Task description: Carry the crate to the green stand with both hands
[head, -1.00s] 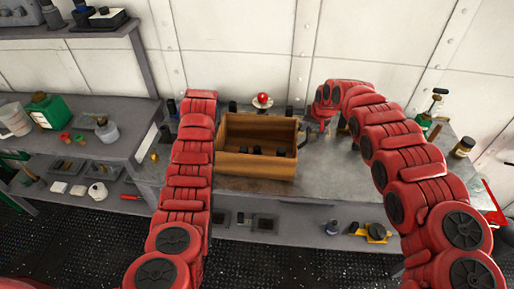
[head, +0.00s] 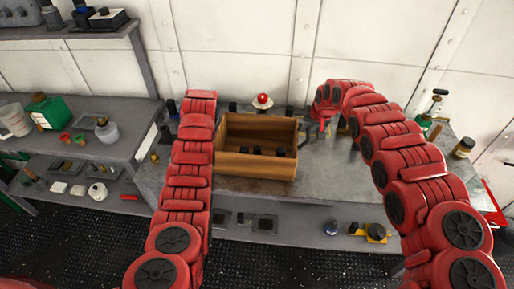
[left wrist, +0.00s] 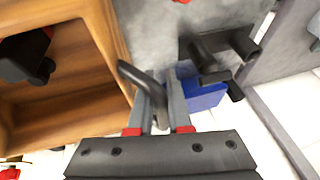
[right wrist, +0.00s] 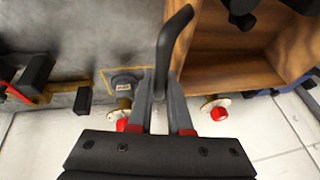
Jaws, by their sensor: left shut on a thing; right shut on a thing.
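The crate (head: 255,166) is an open brown wooden box at the bench's middle, level, with small dark objects inside. I cannot tell whether it rests on the bench or hangs just above it. My left gripper (left wrist: 160,103) is shut on a black handle at one end of the crate; the arm hides it in the head view. My right gripper (right wrist: 160,95) is shut on the black handle at the other end; the crate wall (right wrist: 232,72) is beside it. I see no green stand in these views.
The grey metal bench (head: 330,180) has bare room right of the crate. A red-topped item (head: 263,100) stands behind the crate. A brown jar (head: 463,147) stands at the bench's right end. Shelves with a green can (head: 50,112) are on the left.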

